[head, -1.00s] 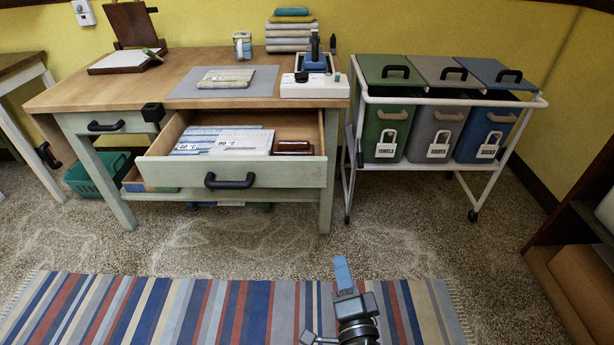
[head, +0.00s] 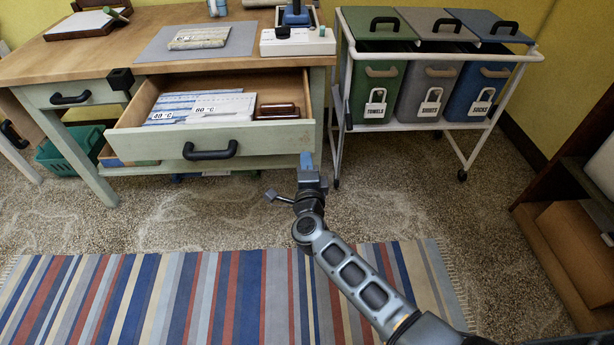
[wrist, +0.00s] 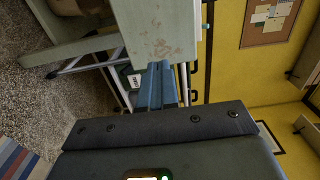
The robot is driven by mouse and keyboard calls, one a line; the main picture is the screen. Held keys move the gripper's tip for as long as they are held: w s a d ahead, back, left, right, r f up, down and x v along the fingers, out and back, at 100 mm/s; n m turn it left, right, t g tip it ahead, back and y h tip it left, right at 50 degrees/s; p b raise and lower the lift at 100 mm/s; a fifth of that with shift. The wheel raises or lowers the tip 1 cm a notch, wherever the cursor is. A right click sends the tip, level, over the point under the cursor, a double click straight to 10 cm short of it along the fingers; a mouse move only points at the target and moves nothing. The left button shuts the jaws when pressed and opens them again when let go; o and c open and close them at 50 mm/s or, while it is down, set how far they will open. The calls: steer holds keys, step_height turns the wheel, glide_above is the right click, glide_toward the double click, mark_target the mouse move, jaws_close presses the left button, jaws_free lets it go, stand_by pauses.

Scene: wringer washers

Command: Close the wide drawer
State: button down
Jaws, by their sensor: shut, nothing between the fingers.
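The wide drawer (head: 256,138) is pulled out of the wooden desk (head: 92,46). Its pale green front carries a black handle (head: 210,150). Inside lie white and blue cards and a brown object. My gripper (head: 306,160) is in front of the right end of the drawer front, with its blue fingers together and nothing held. In the wrist view the blue fingers (wrist: 155,86) point at a pale green worn panel (wrist: 160,30), very near it. I cannot tell whether they touch it.
A white cart (head: 345,95) with green, grey and blue bins stands right of the desk. A smaller drawer (head: 80,97) at the left is shut. A striped rug (head: 160,300) lies on the open floor in front. A dark shelf unit (head: 575,170) stands at the far right.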

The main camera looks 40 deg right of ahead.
mark_target(304, 140)
steer(key=shift+b+x, duration=0.3)
steer(key=shift+x, duration=2.4)
steer(key=shift+w, duration=0.1)
